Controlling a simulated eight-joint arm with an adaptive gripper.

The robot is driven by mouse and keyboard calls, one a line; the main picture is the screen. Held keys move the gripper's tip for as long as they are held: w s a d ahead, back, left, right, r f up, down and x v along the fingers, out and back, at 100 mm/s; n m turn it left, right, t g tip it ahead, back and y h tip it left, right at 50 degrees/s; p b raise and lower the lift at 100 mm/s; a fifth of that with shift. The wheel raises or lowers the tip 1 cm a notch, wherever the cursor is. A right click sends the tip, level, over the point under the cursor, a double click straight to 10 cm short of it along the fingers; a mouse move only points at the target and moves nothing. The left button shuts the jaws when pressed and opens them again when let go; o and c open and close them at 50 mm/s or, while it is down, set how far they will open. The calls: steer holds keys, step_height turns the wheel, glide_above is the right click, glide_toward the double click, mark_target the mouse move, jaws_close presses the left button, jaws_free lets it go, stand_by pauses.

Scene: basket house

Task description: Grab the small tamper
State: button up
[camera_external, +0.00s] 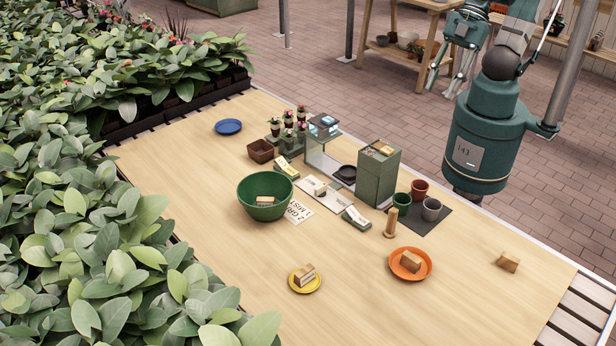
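A small upright wooden piece (391,222) with a round shaft and a wider foot stands on the table, left of the pots; it looks like the small tamper, though its details are too small to be sure. My gripper (443,91) hangs at the upper right, beyond the table's far edge and well away from the wooden piece. Its two fingers look spread apart with nothing between them.
Wooden blocks sit on an orange plate (426,273), on a yellow plate (294,288), in a green bowl (247,208) and on the bare table (480,318). A green box (376,182) and several pots stand behind the wooden piece. Leafy plants line the left side.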

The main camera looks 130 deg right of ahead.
steer(key=w+a+f+n+g, duration=0.1)
steer(key=w+f+n, duration=0.25)
steer(key=w, duration=0.35)
steer(key=n+g+h+b, duration=0.1)
steer(key=n+g+b, duration=0.3)
steer(key=n, duration=0.8)
glide_above(389, 224)
steer(key=s+p, duration=0.1)
steer(key=s, duration=0.1)
steer(key=shift+g, duration=0.5)
steer(key=f, duration=2.2)
steer(key=shift+w, duration=0.25)
steer(key=shift+w+a+f+n, duration=0.15)
steer(key=shift+f+n, duration=0.1)
steer(key=shift+f, duration=0.3)
steer(key=shift+f, duration=1.25)
steer(key=shift+d+f+b, duration=0.25)
steer(key=shift+f+b, duration=0.2)
steer(key=shift+f, duration=0.85)
steer(key=shift+d+f+b, duration=0.2)
steer(key=shift+f+b, duration=0.2)
steer(key=shift+f, duration=0.9)
